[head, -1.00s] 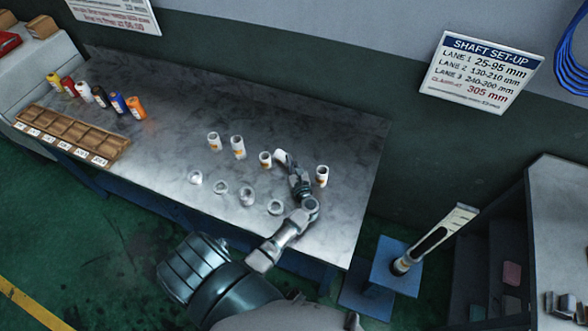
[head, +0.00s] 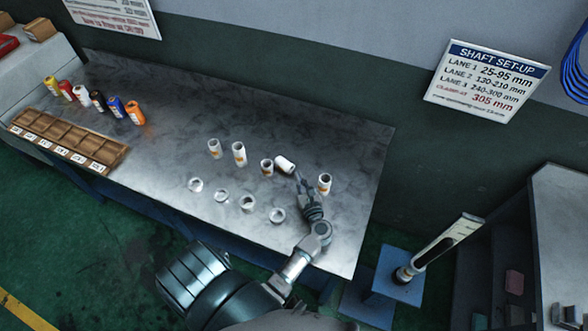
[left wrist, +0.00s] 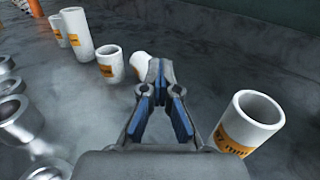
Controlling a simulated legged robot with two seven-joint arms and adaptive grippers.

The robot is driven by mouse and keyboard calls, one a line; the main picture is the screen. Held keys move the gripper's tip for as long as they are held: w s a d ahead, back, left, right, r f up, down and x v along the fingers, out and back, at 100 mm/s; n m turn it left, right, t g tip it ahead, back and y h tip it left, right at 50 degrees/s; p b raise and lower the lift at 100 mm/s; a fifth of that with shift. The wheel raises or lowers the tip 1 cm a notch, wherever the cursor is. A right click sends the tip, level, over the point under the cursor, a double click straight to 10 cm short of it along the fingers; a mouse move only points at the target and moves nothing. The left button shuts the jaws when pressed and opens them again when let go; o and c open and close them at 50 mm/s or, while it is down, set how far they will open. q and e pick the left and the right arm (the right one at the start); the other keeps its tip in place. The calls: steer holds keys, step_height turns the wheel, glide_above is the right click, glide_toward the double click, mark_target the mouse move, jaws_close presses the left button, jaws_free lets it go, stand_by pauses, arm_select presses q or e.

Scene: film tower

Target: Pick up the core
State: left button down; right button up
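Several white hollow cores with orange labels are on the metal bench (head: 180,110). One core (head: 285,164) lies on its side just beyond the fingertips of my left gripper (head: 300,178); in the left wrist view this core (left wrist: 139,63) is partly hidden behind the fingers. Upright cores stand on either side: a short one (head: 267,168) to the left and another (head: 324,184) to the right, large in the left wrist view (left wrist: 248,122). My left gripper (left wrist: 161,68) has its fingertips close together, with nothing visible between them. My right gripper is out of view.
Several pale rings (head: 248,203) sit along the bench's front. Coloured canisters (head: 99,98) and a wooden tray (head: 70,141) are at the left. A blue stand with an upright gauge (head: 438,246) is off the right end. The bench between canisters and cores is clear.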

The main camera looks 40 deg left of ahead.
arm_select(q)
steer(key=v, duration=0.3)
steer(key=w+r+v, duration=0.1)
steer(key=v, duration=0.2)
steer(key=d+b+v, duration=0.1)
steer(key=v, duration=0.3)
steer(key=shift+w+a+r, duration=0.15)
steer(key=shift+w, duration=0.05)
steer(key=shift+a, duration=0.5)
steer(key=c, duration=1.3)
jaws_free()
steer(key=shift+a, duration=0.2)
steer(key=o, duration=0.8)
steer(key=shift+d, duration=0.2)
steer(key=shift+o, duration=0.6)
steer(key=shift+d, duration=0.4)
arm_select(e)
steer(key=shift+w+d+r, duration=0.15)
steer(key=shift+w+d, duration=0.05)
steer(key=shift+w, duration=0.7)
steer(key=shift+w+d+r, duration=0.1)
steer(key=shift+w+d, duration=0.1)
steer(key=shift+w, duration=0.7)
